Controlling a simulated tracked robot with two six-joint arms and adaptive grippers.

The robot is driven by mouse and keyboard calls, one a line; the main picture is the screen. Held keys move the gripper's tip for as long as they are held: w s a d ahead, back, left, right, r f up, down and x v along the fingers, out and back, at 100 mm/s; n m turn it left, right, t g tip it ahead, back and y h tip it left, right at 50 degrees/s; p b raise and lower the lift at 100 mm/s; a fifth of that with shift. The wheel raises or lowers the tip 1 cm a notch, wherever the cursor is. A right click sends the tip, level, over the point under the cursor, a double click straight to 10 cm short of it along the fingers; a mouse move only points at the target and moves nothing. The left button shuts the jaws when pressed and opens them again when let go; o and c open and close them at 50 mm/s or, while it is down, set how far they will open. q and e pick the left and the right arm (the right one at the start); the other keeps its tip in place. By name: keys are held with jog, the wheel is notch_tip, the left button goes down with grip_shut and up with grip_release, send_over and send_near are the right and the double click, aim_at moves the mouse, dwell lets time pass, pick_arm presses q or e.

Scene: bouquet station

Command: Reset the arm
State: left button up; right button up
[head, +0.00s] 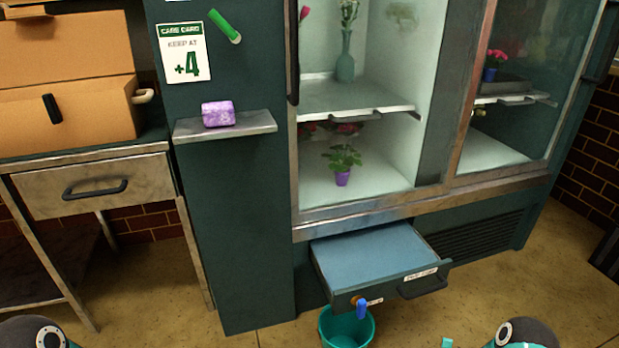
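Neither of my grippers shows in the head view. Only rounded dark parts that look like my own arm links show at the bottom edge, one at the far left and one right of centre. What either gripper holds is hidden. The task names no other object.
A flower cooler (366,207) stands ahead with a potted plant (343,165) inside. Its blue-topped drawer (375,258) sticks out low, above a teal bucket (345,329). A small shelf (225,126) holds a purple block (218,114). A metal bench (95,185) stands left.

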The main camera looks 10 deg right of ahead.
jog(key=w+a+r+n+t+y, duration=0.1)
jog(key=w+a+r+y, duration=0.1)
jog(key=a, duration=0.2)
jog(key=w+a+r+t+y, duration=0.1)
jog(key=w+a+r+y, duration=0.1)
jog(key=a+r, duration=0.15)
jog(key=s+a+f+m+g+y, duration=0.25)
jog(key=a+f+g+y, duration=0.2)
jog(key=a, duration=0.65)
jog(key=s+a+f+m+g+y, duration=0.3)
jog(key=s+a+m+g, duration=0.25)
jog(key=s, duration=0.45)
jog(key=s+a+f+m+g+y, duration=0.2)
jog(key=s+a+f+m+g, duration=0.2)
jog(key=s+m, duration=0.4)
pick_arm(q)
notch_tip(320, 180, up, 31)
jog(key=p, duration=3.1)
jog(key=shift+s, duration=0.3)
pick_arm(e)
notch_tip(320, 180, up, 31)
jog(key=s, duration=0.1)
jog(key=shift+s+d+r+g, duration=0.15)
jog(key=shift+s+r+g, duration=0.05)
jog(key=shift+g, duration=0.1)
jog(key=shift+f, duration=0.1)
